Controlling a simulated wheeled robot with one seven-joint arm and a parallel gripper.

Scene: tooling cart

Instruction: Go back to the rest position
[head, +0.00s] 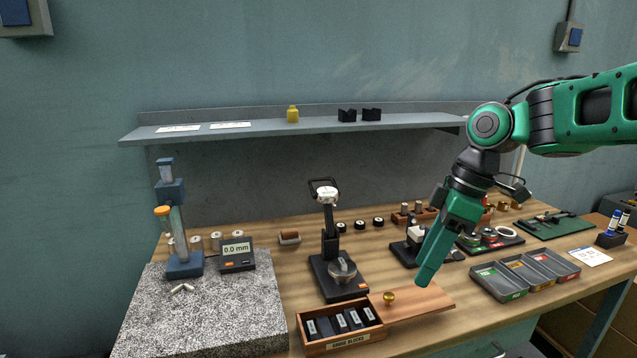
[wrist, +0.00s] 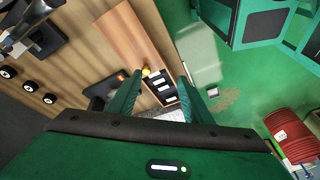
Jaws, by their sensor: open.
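My green gripper (head: 428,276) is above the front of the wooden bench, to the right of the gauge block box. In the wrist view its two fingers (wrist: 163,92) are spread apart with nothing held between them. The wooden gauge block box (head: 340,344) stands at the front edge with several dark blocks in it. Its wooden lid (head: 425,304) lies to its right, with a brass knob (head: 389,297) at its left end. The knob also shows in the wrist view (wrist: 146,72), beyond the fingers and apart from them.
A black stand (head: 330,250) is behind the box. A granite plate (head: 200,315) with a blue-based gauge stand (head: 183,262) and a display (head: 237,256) is at left. Open bins (head: 500,283) are at right. A grey shelf (head: 250,133) runs along the wall.

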